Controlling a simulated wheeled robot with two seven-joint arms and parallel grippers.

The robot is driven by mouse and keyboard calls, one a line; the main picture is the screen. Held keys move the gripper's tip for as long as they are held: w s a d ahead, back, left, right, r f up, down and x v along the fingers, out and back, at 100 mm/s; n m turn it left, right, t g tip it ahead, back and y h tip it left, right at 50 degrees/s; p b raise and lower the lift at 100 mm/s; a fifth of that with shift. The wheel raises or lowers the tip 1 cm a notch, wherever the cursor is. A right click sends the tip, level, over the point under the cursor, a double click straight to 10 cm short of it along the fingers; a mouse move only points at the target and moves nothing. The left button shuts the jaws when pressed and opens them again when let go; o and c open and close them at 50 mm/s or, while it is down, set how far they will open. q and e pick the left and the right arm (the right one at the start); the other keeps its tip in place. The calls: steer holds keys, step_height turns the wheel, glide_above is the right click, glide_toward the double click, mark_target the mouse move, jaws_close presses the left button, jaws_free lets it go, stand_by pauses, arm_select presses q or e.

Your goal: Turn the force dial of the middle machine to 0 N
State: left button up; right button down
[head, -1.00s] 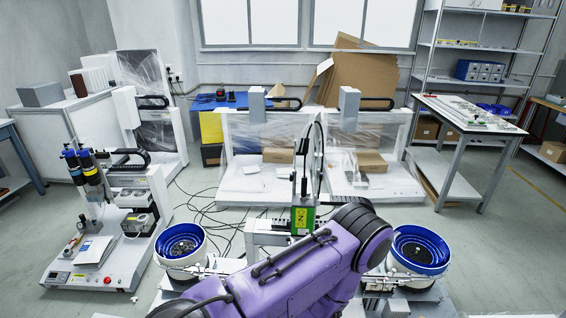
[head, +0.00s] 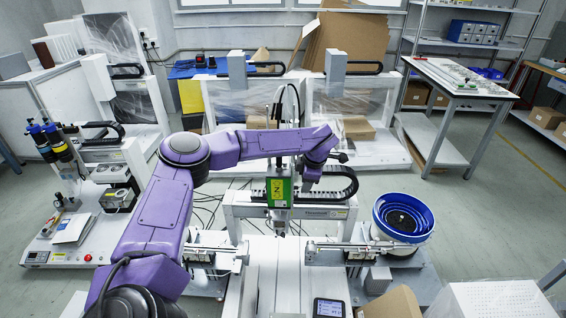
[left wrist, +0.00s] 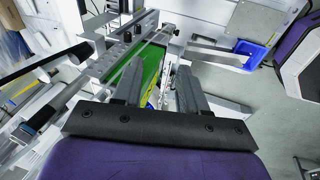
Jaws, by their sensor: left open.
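The middle machine is a gantry with a silver beam and a green screwdriver unit (head: 279,191) with a yellow label. I cannot make out its force dial or any reading. My left arm arches in from the left, with its purple wrist just right of and above the green unit. In the left wrist view, my left gripper (left wrist: 160,70) is open, with two dark fingers apart and nothing held. The green unit (left wrist: 151,66) shows behind and between the fingers; I cannot tell whether they touch it. My right gripper is not in view.
A black cable chain (head: 335,176) curves beside the wrist. A blue bowl feeder (head: 403,216) stands at right and a small dark-screened display (head: 328,308) at the front. Another screwdriver machine (head: 65,250) stands at left. Open floor lies at far right.

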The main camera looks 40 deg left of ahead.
mark_target(284, 163)
arm_select(q)
steer(key=s+a+r+n+t+h, duration=0.25)
steer(key=a+r+n+h, duration=0.2)
steer(key=a+r, duration=0.85)
steer(key=shift+h, duration=0.45)
steer(key=x, duration=1.1)
steer(key=shift+s+a+f, duration=0.1)
steer(key=shift+a+f, duration=0.3)
jaws_close()
